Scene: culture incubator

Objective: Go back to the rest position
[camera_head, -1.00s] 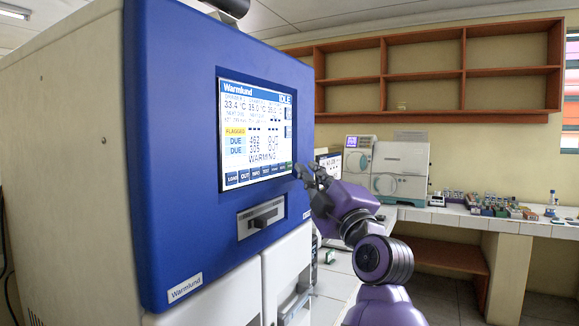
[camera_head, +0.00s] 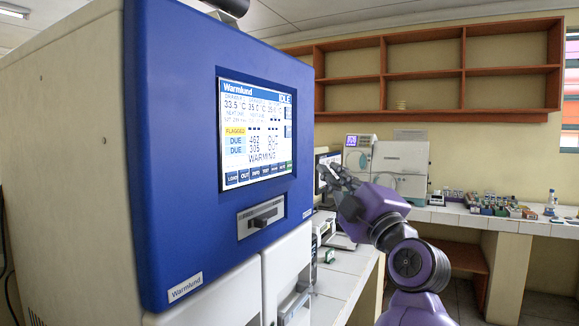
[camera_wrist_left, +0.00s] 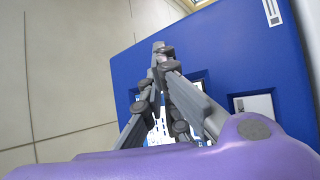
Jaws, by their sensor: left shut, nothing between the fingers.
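My left gripper (camera_head: 335,179) is shut and empty on its purple arm in the head view. It stands to the right of the blue incubator front (camera_head: 200,80), apart from it in that view. The incubator's lit touchscreen (camera_head: 256,135) reads IDLE and WARMING, with rows marked DUE. In the left wrist view the grey fingers (camera_wrist_left: 162,55) come together at their tips, with the blue incubator panel (camera_wrist_left: 262,60) behind them. My right gripper is in neither view.
A slot with a dark handle (camera_head: 262,216) is below the screen. A tiled bench (camera_head: 345,275) with small instruments runs along the right, and white machines (camera_head: 400,165) stand at the back. Wooden shelves (camera_head: 425,75) hang on the wall. Open floor shows at lower right.

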